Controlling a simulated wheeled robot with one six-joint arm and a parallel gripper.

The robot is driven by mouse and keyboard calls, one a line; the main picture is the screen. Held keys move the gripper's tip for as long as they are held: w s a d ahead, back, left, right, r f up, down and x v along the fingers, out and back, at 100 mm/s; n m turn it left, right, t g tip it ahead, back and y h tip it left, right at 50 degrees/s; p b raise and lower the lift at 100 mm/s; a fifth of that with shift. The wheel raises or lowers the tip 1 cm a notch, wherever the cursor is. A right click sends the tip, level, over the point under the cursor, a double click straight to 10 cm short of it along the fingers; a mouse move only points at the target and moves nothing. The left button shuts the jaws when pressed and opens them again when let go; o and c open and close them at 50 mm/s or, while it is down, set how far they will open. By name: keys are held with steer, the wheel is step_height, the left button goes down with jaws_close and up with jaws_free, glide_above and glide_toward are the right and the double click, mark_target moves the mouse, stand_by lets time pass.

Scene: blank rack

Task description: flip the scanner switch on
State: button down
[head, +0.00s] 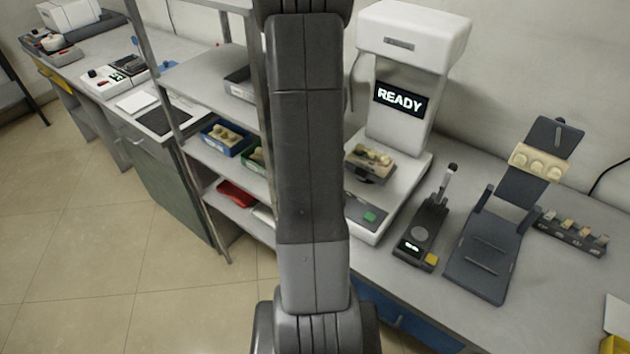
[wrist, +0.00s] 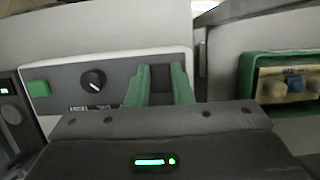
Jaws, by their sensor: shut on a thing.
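The scanner (head: 413,32) stands at the back of the bench in the head view, a tall white machine whose screen (head: 400,98) is lit and reads READY. Its dark front panel shows a green button (head: 370,216); my arm hides the rest of the panel. In the wrist view the panel has the green button (wrist: 38,88) and a round black knob (wrist: 93,79). My gripper (wrist: 160,80), with green fingers, is shut on a dark piece at the panel, seemingly the scanner switch. The fingers cover most of it, so its position cannot be told. My gripper is out of sight in the head view.
A dental cast (head: 370,160) sits on the scanner's stage. A small dark device (head: 422,235) and a dark stand (head: 485,250) are to the right. Shelves with a blue bin (head: 226,138) are to the left. A green bin (wrist: 245,75) is beside the panel in the wrist view.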

stand_by(0.4)
steer(key=c, duration=1.3)
jaws_free()
steer(key=v, duration=1.3)
steer(key=shift+s+a+r, duration=0.15)
steer(key=shift+s+r, duration=0.15)
steer(key=shift+r, duration=0.2)
steer(key=x, duration=1.3)
steer(key=shift+w+f, duration=0.2)
steer(key=shift+f, duration=0.15)
steer(key=shift+w+d+f, duration=0.1)
steer(key=shift+d+f, duration=0.05)
steer(key=shift+d, duration=0.05)
